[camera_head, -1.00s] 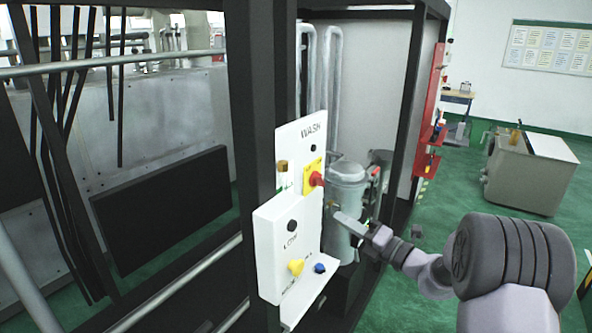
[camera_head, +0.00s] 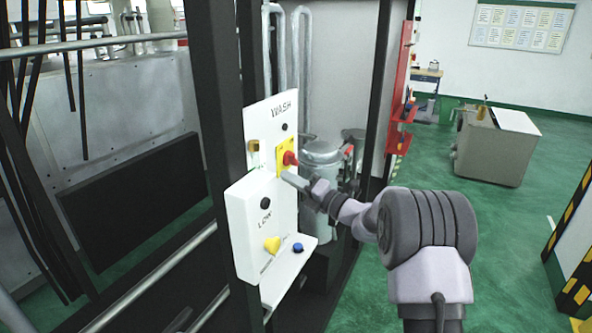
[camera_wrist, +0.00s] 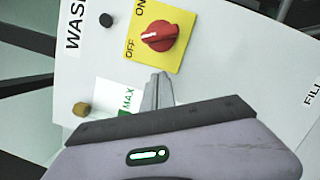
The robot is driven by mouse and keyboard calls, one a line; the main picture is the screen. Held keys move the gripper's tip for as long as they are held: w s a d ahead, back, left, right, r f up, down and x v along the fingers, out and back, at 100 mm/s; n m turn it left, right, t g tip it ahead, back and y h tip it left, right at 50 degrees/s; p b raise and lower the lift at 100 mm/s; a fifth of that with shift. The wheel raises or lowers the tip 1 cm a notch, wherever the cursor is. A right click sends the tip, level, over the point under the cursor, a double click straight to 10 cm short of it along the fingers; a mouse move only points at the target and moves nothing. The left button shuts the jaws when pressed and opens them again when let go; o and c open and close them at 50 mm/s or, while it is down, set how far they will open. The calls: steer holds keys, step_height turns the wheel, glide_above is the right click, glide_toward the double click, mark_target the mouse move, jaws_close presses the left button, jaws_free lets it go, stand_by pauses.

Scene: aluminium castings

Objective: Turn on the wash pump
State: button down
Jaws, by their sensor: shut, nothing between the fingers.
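The wash switch is a red rotary knob (camera_wrist: 160,37) on a yellow plate (camera_wrist: 171,60) marked ON and OFF, on the white WASH panel. Its white pointer mark lies on the left side in the wrist view, nearer OFF than ON. In the head view the red knob (camera_head: 290,158) sticks out from the upper white panel (camera_head: 262,116). My gripper (camera_wrist: 160,80) is shut and empty. Its fingertips point at the panel just below the yellow plate in the wrist view; I cannot tell whether they touch it. In the head view my gripper (camera_head: 287,178) is just below the knob.
A lower white box marked LOW has a yellow knob (camera_head: 271,244) and a blue button (camera_head: 298,248). A brass-coloured fitting (camera_wrist: 82,109) and a black button (camera_wrist: 106,20) sit on the WASH panel. Dark frame posts (camera_head: 213,120) stand beside it. A grey pump (camera_head: 321,165) is behind.

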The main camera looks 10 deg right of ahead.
mark_target(284, 159)
steer(key=shift+w+d+r, duration=0.5)
steer(key=shift+w, duration=0.25)
steer(key=shift+w+d+r, duration=0.5)
steer(key=shift+w, duration=0.2)
steer(key=shift+r, duration=0.1)
steer(key=shift+r+m+p, duration=0.1)
steer(key=shift+m+p, duration=0.3)
steer(key=shift+p, duration=0.5)
